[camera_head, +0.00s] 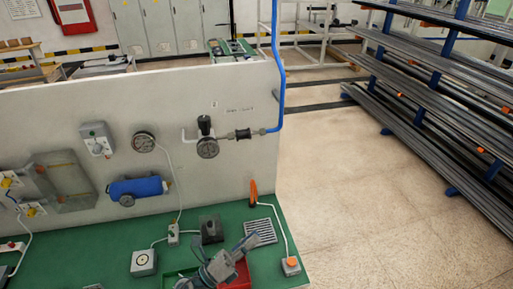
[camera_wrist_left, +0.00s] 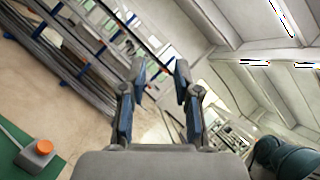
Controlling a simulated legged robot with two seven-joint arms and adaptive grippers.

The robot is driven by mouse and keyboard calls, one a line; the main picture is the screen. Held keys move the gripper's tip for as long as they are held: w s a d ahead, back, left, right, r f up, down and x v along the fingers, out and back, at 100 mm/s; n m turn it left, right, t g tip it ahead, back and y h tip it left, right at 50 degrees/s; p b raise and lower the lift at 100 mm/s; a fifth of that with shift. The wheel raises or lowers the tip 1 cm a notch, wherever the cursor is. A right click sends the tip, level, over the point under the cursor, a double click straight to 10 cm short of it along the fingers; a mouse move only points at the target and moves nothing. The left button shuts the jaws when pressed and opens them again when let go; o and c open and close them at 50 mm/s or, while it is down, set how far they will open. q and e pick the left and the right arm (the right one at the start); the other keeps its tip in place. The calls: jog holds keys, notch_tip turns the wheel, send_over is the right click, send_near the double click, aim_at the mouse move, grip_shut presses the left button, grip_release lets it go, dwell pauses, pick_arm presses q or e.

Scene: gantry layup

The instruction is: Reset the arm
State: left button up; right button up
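My left gripper (camera_head: 232,250) is low in the head view, above the green bench top (camera_head: 100,258). In the left wrist view the two blue-and-grey fingers of the left gripper (camera_wrist_left: 160,72) stand apart with nothing between them, so it is open and empty. It points out toward the room and the racks. My right gripper is in neither view.
A red tray (camera_head: 238,277), a grey grille (camera_head: 263,230) and an orange-button box (camera_head: 291,266) lie near the gripper. The button box also shows in the left wrist view (camera_wrist_left: 38,155). A panel (camera_head: 240,95) with gauges stands behind; open floor (camera_head: 350,205) lies right, before metal racks (camera_head: 440,95).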

pick_arm(q)
jog(key=w+a+f+n+t+y, duration=0.25)
jog(key=a+f+n+y, duration=0.55)
jog(key=n, duration=0.5)
jog(key=w+a+f+n+t+y, duration=0.2)
jog(key=a+f+n+t+y, duration=0.2)
jog(key=a+n+y, duration=0.5)
jog(key=s+a+f+n+g+y, duration=0.25)
jog(key=s+f+n+g, duration=0.35)
jog(key=f+n, duration=0.4)
jog(key=s+f+n+g, duration=0.2)
jog(key=s+f+g, duration=0.3)
jog(key=s+f, duration=0.3)
jog(key=s+f+n+g, duration=0.2)
jog(key=s+f+g, duration=0.25)
jog(key=s, duration=0.55)
jog(key=s+f+g, duration=0.1)
jog(key=s+f, duration=0.2)
jog(key=f, duration=2.5)
jog(key=s+a+f, duration=0.1)
jog(key=s+f, duration=0.6)
jog(key=s, duration=0.1)
jog(key=s+a+f+g, duration=0.1)
jog(key=s+a+f, duration=0.1)
jog(key=s+f, duration=0.5)
jog(key=shift+s+a, duration=0.25)
jog(key=shift+s, duration=0.45)
